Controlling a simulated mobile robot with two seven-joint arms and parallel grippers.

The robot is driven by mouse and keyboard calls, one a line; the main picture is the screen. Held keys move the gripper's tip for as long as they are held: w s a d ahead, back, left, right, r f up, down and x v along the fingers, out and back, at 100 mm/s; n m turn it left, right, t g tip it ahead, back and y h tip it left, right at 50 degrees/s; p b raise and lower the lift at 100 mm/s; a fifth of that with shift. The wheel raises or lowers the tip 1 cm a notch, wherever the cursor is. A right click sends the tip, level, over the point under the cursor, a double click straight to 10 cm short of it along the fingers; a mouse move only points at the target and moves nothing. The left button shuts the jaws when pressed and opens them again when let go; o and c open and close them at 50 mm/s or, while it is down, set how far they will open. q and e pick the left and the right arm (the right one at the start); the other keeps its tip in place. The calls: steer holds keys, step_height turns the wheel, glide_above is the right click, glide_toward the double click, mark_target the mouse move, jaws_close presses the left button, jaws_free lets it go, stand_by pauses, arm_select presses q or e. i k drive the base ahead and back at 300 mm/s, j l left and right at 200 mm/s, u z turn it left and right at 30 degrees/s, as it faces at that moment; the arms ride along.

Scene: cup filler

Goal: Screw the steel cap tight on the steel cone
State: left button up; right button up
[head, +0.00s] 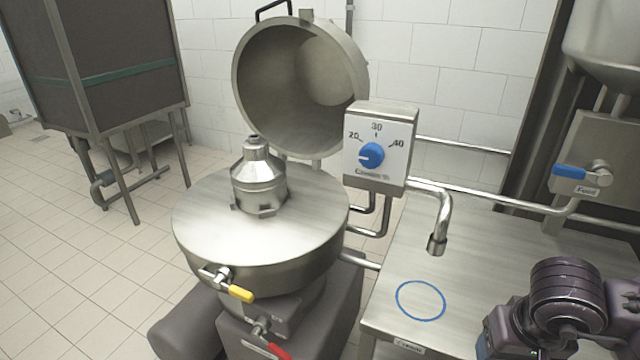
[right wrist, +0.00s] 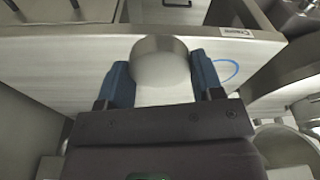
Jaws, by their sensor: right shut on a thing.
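The steel cone (head: 258,183) stands upright on the flat top of the round steel vat (head: 205,213), with a narrow neck at its top. In the right wrist view, my right gripper (right wrist: 160,75) is shut on a smooth round steel piece (right wrist: 160,62), which looks like the steel cap. One blue finger is on each side of it. In the head view, my right arm is at the lower right, well apart from the cone; a blue finger (head: 482,345) shows at the bottom, and the held piece is hidden there. My left gripper is not in view.
A steel table (head: 465,265) with a blue ring mark (head: 420,300) lies right of the vat, under a bent spout (head: 440,225). A dial box (head: 380,150) and an open round lid (head: 300,85) stand behind the cone. A yellow-handled valve (head: 232,288) sticks out in front.

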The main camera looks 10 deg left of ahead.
mark_target(257, 167)
steer(key=i+j, duration=0.1)
steer(key=j, duration=0.3)
steer(key=i+j, duration=0.1)
steer(key=j, duration=0.35)
steer(key=i+j, duration=0.1)
steer(key=j, duration=0.3)
steer(key=i+j, duration=0.15)
steer(key=j, duration=0.25)
steer(key=i+j, duration=0.1)
steer(key=j, duration=0.3)
steer(key=z, duration=0.05)
